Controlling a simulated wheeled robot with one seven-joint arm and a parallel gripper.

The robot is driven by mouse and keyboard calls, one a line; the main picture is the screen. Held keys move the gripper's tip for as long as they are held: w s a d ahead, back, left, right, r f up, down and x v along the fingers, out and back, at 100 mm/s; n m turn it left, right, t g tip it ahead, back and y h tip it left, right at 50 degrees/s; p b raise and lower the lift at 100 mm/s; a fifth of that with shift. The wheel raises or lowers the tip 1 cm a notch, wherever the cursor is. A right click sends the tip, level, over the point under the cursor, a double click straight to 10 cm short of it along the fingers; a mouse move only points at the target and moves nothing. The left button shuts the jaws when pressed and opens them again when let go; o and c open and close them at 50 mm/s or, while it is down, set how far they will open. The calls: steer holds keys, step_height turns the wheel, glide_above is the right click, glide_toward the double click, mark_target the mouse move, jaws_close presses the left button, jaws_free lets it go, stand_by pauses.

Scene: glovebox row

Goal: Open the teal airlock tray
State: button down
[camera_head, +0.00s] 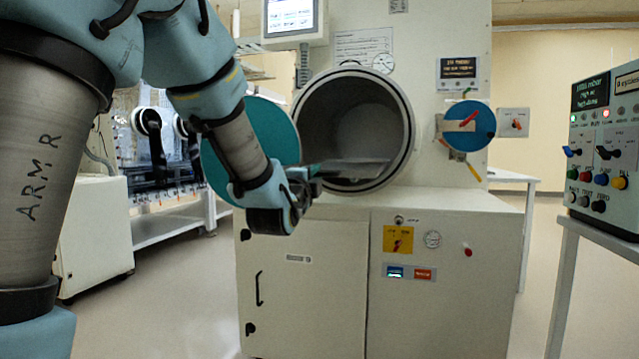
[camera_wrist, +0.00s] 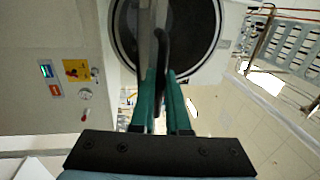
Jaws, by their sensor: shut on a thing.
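The airlock tray (camera_head: 360,168) is a flat, greyish plate at the mouth of the round airlock chamber (camera_head: 350,125). Its teal door (camera_head: 262,135) stands swung open to the left. My gripper (camera_head: 316,172) is at the tray's front end, before the lower left of the opening. In the wrist view my gripper (camera_wrist: 160,78) has its teal fingers shut on the front of the tray (camera_wrist: 148,35), which shows edge-on with a dark part beside it. The exact grip spot is partly hidden by the fingers.
A second chamber handle on a blue disc (camera_head: 470,126) is right of the opening. A control panel (camera_head: 605,145) on a stand is at far right. The cabinet (camera_head: 300,290) is below the chamber. Floor at lower left is clear.

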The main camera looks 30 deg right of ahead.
steer(key=shift+s+a+f, duration=0.1)
steer(key=shift+s+a, duration=0.25)
steer(key=shift+s, duration=0.1)
steer(key=c, duration=0.9)
jaws_free()
steer(key=b+v, duration=0.1)
steer(key=v, duration=0.9)
steer(key=shift+s+a, duration=0.3)
steer(key=shift+f, duration=0.1)
